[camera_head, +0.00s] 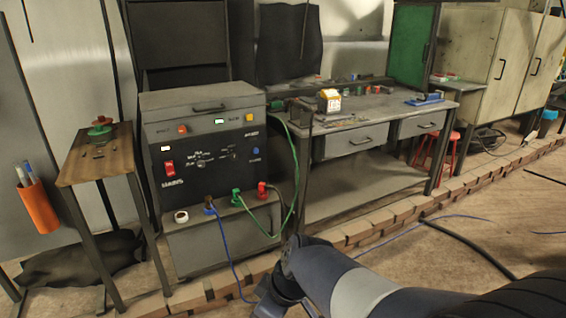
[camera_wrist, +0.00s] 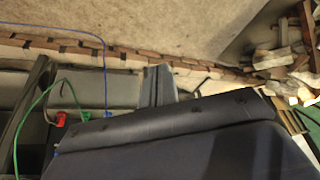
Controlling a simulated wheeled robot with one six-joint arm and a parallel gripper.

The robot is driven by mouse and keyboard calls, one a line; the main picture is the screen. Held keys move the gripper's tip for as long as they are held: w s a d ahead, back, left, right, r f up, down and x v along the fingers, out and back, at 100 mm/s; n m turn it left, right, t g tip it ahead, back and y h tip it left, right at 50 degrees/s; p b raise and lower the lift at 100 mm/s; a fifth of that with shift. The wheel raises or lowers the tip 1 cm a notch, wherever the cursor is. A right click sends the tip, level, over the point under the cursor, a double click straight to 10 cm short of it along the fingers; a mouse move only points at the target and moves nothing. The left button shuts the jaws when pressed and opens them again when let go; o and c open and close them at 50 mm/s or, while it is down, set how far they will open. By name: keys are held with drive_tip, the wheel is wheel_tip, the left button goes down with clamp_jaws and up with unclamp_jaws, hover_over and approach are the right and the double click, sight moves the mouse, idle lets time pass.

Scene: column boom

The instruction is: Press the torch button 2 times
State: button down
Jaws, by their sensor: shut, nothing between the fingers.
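A grey welding machine (camera_head: 210,180) stands left of centre in the head view. I cannot tell which, if any, is the torch button. My gripper (camera_head: 272,299) is low in front of the machine, partly cut off by the bottom edge. In the wrist view my gripper's fingers (camera_wrist: 158,85) are together and empty, apart from the panel.
Blue (camera_head: 226,246) and green (camera_head: 262,224) cables hang from the machine's lower sockets. A small wooden table (camera_head: 97,155) stands at left, a workbench (camera_head: 365,130) behind at right. A low brick edging (camera_head: 390,212) crosses the floor. A black cable (camera_head: 465,243) lies at right.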

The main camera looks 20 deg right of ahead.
drive_tip(key=w+a+r+n+t+y+p, duration=0.1)
drive_tip(key=w+r+n+p, duration=0.2)
drive_tip(key=r+p, duration=0.4)
drive_tip(key=w+a+r+n+t+y+p, duration=0.1)
drive_tip(key=w+r+p, duration=0.5)
drive_tip(key=r, duration=0.7)
drive_tip(key=w+a+r+n+t+y+p, duration=0.1)
drive_tip(key=w+a+r+n+p, duration=0.2)
drive_tip(key=w+r+n+p, duration=0.2)
wheel_tip(320, 180, up, 5)
drive_tip(key=p, duration=0.3)
drive_tip(key=shift+n, duration=0.3)
drive_tip(key=shift+r+t, duration=0.1)
drive_tip(key=shift+t, duration=0.2)
